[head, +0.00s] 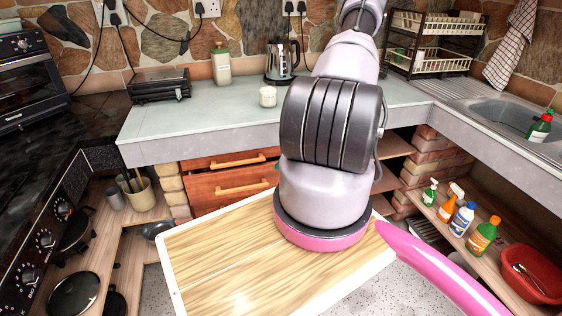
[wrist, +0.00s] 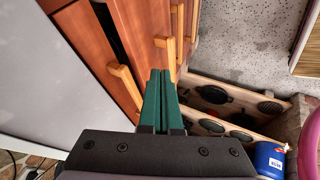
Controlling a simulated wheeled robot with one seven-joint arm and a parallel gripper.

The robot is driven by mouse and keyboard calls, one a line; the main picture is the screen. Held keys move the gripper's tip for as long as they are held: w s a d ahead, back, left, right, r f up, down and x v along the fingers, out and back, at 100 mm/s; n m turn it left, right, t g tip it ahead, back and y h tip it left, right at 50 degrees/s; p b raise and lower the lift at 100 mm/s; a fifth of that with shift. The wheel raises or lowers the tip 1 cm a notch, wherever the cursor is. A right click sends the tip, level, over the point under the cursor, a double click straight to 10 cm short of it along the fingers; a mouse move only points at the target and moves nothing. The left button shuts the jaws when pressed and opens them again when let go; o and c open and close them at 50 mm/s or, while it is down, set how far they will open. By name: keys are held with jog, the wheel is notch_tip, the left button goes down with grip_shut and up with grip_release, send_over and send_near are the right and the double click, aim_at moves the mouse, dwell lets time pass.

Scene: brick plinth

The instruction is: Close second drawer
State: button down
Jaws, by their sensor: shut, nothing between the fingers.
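The orange-brown wooden drawers stand under the counter in the head view. The upper drawer (head: 205,164) has a pale wooden handle. The second drawer (head: 208,190) below it also has a wooden handle (head: 243,188), and its front seems to stand out a little. In the wrist view the second drawer's handle (wrist: 165,45) lies beyond the upper drawer's handle (wrist: 127,88), with a dark gap between the fronts. My gripper (wrist: 161,76) is shut and empty, its green fingers close beside these handles; contact cannot be told. My arm hides the gripper in the head view.
The grey counter (head: 180,144) overhangs the drawers, with a kettle (head: 282,62) and a jar (head: 221,64) on it. Bottles (head: 483,236) and a red bowl (head: 530,272) occupy the right shelf.

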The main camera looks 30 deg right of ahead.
aim_at(270, 164)
jog(key=w+f, duration=0.2)
jog(key=w, duration=0.1)
jog(key=w+f, duration=0.2)
jog(key=shift+w+a, duration=0.1)
jog(key=shift+w, duration=0.65)
jog(key=shift+w+d, duration=0.25)
jog(key=shift+w, duration=0.4)
jog(key=shift+w+d, duration=0.25)
jog(key=shift+w, duration=0.4)
jog(key=shift+s, duration=0.1)
